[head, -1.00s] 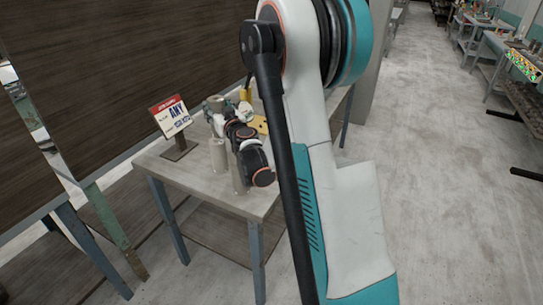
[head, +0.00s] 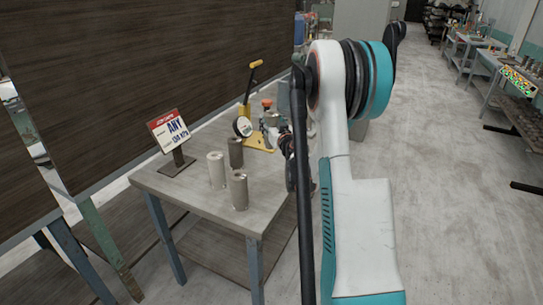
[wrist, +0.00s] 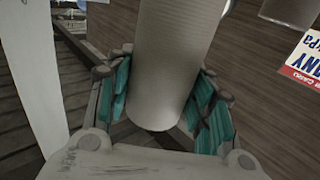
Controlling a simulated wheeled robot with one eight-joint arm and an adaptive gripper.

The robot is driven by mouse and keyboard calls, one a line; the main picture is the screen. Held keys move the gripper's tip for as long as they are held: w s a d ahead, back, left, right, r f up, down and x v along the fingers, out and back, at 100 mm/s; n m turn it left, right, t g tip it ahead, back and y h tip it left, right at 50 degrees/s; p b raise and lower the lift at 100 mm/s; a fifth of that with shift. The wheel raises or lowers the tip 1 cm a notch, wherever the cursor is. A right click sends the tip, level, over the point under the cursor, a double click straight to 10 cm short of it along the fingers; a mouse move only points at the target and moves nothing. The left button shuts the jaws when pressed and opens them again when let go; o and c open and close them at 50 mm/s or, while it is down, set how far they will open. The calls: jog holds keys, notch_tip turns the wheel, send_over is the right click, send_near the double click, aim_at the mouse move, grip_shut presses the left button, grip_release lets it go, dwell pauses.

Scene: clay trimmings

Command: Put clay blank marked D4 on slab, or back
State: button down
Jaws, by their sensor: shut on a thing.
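My gripper (wrist: 165,105) is shut on a pale grey clay cylinder (wrist: 175,60), with teal-padded fingers on both sides of it in the wrist view. No mark is readable on it, so I cannot tell whether it is D4. In the head view my gripper and the held cylinder are mostly hidden behind my own arm, near the yellow device. Three other cylinders stand upright on the table: a pale one (head: 217,171), a darker one (head: 235,153) and a front one (head: 239,191). I cannot identify a slab for certain.
A grey table (head: 190,195) carries a sign (head: 168,131) reading "ANY" with a kPa figure. A yellow device with a dial gauge (head: 243,126) and lever stands at the back. A dark panel wall rises behind. The table's front left is bare.

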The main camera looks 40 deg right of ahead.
notch_tip(320, 180, down, 12)
jog(key=b, duration=0.3)
jog(key=shift+r+b, duration=0.2)
jog(key=shift+b, duration=0.2)
jog(key=shift+f, duration=0.25)
jog(key=c, duration=0.8)
grip_release()
jog(key=shift+r, duration=0.1)
jog(key=shift+o, duration=0.2)
